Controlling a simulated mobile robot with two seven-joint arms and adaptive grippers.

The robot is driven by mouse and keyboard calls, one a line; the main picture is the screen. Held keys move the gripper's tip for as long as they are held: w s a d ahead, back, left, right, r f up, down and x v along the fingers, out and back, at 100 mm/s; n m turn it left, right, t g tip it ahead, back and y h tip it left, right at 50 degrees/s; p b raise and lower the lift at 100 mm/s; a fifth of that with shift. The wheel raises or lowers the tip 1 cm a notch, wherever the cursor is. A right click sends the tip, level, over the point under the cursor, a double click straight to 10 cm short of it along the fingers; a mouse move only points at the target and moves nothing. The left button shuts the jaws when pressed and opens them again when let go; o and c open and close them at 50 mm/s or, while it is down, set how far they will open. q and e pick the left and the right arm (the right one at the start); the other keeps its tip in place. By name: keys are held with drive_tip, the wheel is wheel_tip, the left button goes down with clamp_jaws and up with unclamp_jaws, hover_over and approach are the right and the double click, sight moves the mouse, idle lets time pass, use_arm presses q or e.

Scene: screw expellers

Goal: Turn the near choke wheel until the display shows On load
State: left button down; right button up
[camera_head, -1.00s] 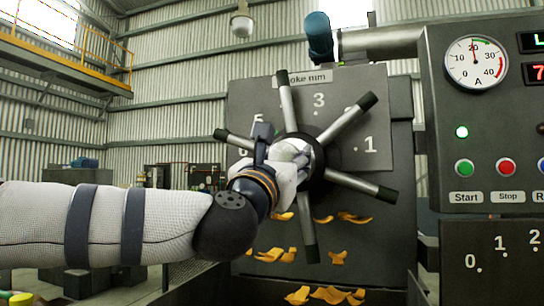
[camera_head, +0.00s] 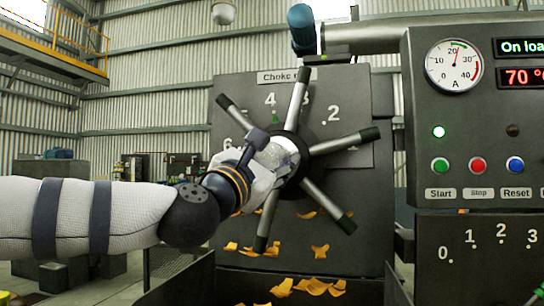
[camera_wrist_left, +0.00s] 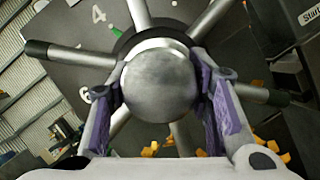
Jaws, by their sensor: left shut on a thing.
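The choke wheel (camera_head: 323,146) has metal spokes with black tips and stands in front of a dark panel with a numbered plate (camera_head: 350,112). A small green mark (camera_head: 276,119) shows just below the 4. My left gripper (camera_head: 277,160) is shut on the wheel's round metal hub. In the left wrist view the hub (camera_wrist_left: 160,85) sits between the purple-lined fingers (camera_wrist_left: 163,105). The upper display (camera_head: 519,47) reads "On loa" in green, cut off by the frame edge. My right gripper is not in view.
The control panel (camera_head: 470,125) at right has a gauge (camera_head: 453,65) with its needle just past 20, a lit green lamp (camera_head: 439,132) and several buttons. A red display (camera_head: 519,77) reads 70. Orange flakes (camera_head: 310,286) lie below the wheel. A lower numbered plate (camera_head: 490,250) stands at right.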

use_arm(q)
drive_tip(key=c, duration=0.8)
unclamp_jaws()
drive_tip(key=v, duration=1.2)
drive_tip(key=shift+a, duration=0.1)
